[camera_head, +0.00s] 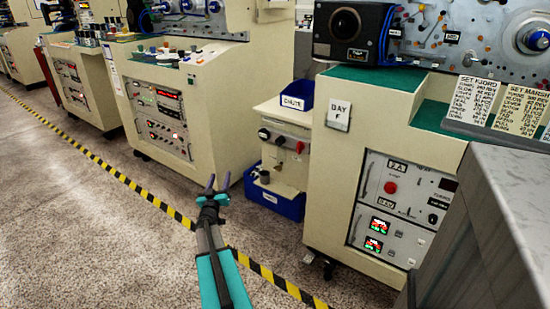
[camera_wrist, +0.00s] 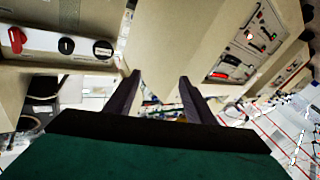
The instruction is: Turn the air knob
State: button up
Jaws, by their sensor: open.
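My gripper (camera_head: 218,184) is open and empty, in front of the gap between two cream machines in the head view. In the wrist view its two dark fingers (camera_wrist: 160,82) are spread, with nothing between them. The small cream cabinet's panel, right of my gripper in the head view, carries a black knob (camera_head: 264,134), a second dark knob (camera_head: 280,140) and a red knob (camera_head: 299,147). In the wrist view, the red knob (camera_wrist: 16,39) and two black knobs sit at upper left, apart from the fingers. Labels are too small to tell which is the air knob.
A blue bin (camera_head: 275,200) stands on the floor below the small cabinet. A large cream machine (camera_head: 320,190) stands right of it, another (camera_head: 205,100) left. Yellow-black tape (camera_head: 170,208) crosses the floor. A grey block (camera_head: 490,230) fills the lower right.

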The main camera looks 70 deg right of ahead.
aim_at(278, 143)
jog(key=s+d+r+m+g+h+b, duration=0.1)
jog(key=s+d+m+g+b, duration=0.1)
jog(key=s, duration=0.6)
jog(key=s+d+r+m+g+h+b, duration=0.2)
jog(key=s+d+m+g, duration=0.2)
jog(key=s+d+g, duration=0.2)
jog(key=shift+s+d+r+g, duration=0.2)
jog(key=shift+s+r+g, duration=0.1)
jog(key=shift+s+g, duration=0.65)
jog(key=shift+s, duration=0.1)
jog(key=b+x, duration=0.2)
jog(key=x, duration=1.1)
jog(key=shift+d+r+b, duration=0.25)
jog(key=shift+d+b, duration=0.1)
jog(key=shift+d, duration=0.05)
